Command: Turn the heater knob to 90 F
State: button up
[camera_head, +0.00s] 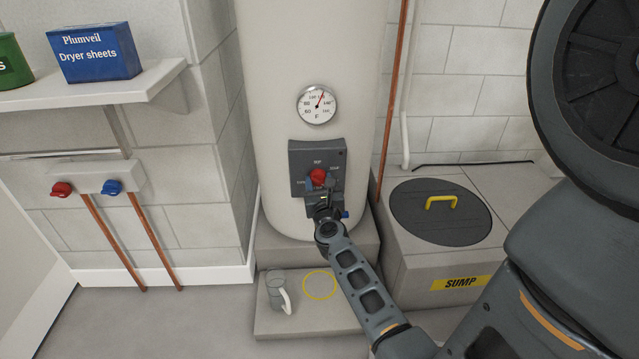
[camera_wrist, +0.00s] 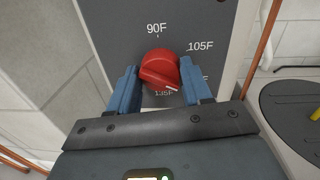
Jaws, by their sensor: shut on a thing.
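The red heater knob (camera_wrist: 158,66) is on a grey control panel (camera_wrist: 100,22) in the wrist view. It also shows in the head view (camera_head: 317,176), on the front of the pale tank (camera_head: 280,120). The 90F mark is above the knob and 105F is at its upper right. A partly hidden mark is at the lower right, and 135F is below. The knob's white pointer line lies at its lower right, away from 90F. My gripper (camera_wrist: 159,72) has its blue fingers on either side of the knob, shut on it.
A round gauge (camera_head: 318,104) is above the panel. A copper pipe (camera_head: 392,95) runs right of the tank, near the sump lid (camera_head: 425,230) with its yellow handle. A grey jug (camera_head: 276,291) stands on the low step. A shelf (camera_head: 100,88) is at left.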

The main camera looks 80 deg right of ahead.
jog(key=n+p, duration=0.2)
jog(key=n, duration=0.1)
jog(key=shift+w+r, duration=0.1)
jog(key=shift+r, duration=0.1)
jog(key=n+p, duration=0.2)
jog(key=shift+n, duration=0.3)
jog(key=n+p, duration=0.2)
jog(key=n, duration=0.1)
jog(key=n+p, duration=0.3)
jog(key=shift+w+g+y, duration=0.1)
jog(key=shift+g+y, duration=0.2)
jog(key=shift+g, duration=0.1)
jog(key=n+p, duration=0.3)
jog(key=n, duration=0.2)
jog(key=shift+w+a+f+g, duration=0.1)
jog(key=shift+g, duration=0.2)
jog(key=n+p, duration=0.1)
jog(key=n, duration=0.3)
jog(key=n+p, duration=0.1)
jog(key=shift+f+n+g+p, duration=0.25)
jog(key=shift+n+g+p, duration=0.05)
jog(key=shift+n+p, duration=0.1)
